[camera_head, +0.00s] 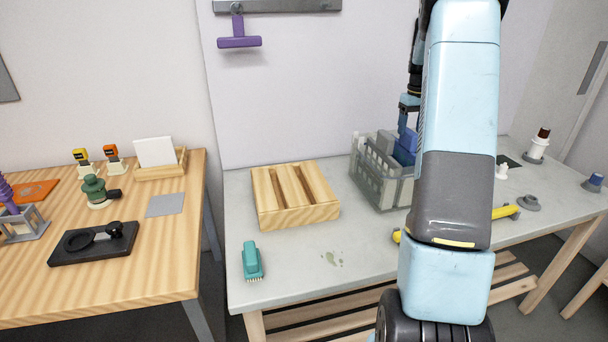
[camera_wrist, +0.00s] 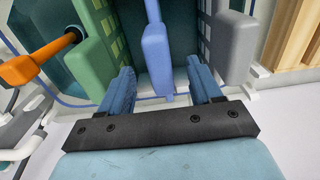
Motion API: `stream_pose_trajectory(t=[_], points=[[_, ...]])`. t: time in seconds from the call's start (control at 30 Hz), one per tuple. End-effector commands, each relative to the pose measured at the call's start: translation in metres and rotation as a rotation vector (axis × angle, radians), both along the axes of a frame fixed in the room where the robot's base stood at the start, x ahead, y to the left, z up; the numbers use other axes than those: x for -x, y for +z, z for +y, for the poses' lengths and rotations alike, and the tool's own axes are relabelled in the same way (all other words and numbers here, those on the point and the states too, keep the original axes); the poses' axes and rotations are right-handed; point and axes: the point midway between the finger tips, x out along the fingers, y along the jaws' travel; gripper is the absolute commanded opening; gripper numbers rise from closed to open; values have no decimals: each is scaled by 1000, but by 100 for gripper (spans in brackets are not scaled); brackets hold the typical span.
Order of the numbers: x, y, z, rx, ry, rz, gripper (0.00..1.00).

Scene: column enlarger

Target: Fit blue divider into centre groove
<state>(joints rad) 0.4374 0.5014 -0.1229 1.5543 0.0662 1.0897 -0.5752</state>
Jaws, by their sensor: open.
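The blue divider (camera_wrist: 156,52) stands upright in the grey crate (camera_head: 376,183), between a green panel (camera_wrist: 90,50) and a grey panel (camera_wrist: 232,45). In the head view, blue (camera_head: 407,142) shows at the crate's right side, partly behind my arm. My gripper (camera_wrist: 159,72) is open above the crate, with one finger on each side of the blue divider in the picture. I see no finger touching it. The slatted wooden box (camera_head: 268,203) stands left of the crate, with long dark grooves between its slats; it also shows at the wrist view's right edge (camera_wrist: 295,38).
A teal brush (camera_head: 251,261) lies in front of the wooden box. A yellow object (camera_head: 505,211) lies right of my arm, with a grey knob (camera_head: 529,202) beside it. A purple T-shaped tool (camera_head: 239,42) hangs above. The table's front middle is mostly clear.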

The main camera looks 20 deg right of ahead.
Motion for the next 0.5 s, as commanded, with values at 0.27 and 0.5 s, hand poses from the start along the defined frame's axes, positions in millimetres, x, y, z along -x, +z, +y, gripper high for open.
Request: stream_pose_trajectory(t=[0.27,0.5], points=[[0,10,0,0,0,-1,64],[0,17,0,0,0,-1,64]])
